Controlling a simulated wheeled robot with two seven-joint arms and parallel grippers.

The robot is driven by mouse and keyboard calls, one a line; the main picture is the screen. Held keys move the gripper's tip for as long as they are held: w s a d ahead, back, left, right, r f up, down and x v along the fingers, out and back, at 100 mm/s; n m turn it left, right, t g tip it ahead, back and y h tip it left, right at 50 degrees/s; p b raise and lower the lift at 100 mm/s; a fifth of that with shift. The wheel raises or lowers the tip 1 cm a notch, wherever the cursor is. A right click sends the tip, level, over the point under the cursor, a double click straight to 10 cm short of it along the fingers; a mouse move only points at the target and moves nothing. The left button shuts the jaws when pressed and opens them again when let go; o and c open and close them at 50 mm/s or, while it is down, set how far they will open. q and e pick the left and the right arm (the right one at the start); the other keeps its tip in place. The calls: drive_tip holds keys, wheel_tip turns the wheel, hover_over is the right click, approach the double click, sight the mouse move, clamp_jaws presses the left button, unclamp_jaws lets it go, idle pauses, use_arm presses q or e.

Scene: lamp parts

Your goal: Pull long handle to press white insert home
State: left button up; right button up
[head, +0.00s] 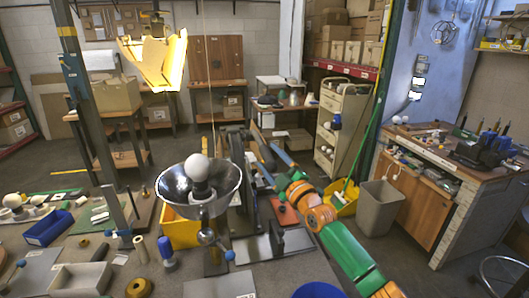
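My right gripper (271,163) is at the end of the orange and green arm reaching in from the lower right. Its two blue fingers are spread apart beside a dark upright press-like machine (238,158). I cannot see anything held between them. A long handle cannot be made out clearly on the machine. A white insert cannot be picked out for sure. A white bulb (197,167) stands upright in a shiny metal bowl-shaped reflector (171,185) in front, which hides part of the bench. My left gripper is not clearly visible.
The bench holds a blue tray (48,228), a grey tray (80,280), a yellow bin (180,232), and a blue-capped post (166,252). A grey waste bin (380,208) stands on the floor right of my arm. A thin cord hangs above the reflector.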

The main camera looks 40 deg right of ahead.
sight(262, 151)
drive_tip(key=shift+d+f+x, duration=0.1)
drive_tip(key=shift+f+x, duration=0.05)
drive_tip(key=shift+x, duration=0.7)
drive_tip(key=shift+d+f+x, duration=0.1)
drive_tip(key=shift+f+x, duration=0.05)
drive_tip(key=shift+x, duration=0.65)
drive_tip(key=shift+c, duration=0.4)
drive_tip(key=shift+w, duration=0.15)
clamp_jaws()
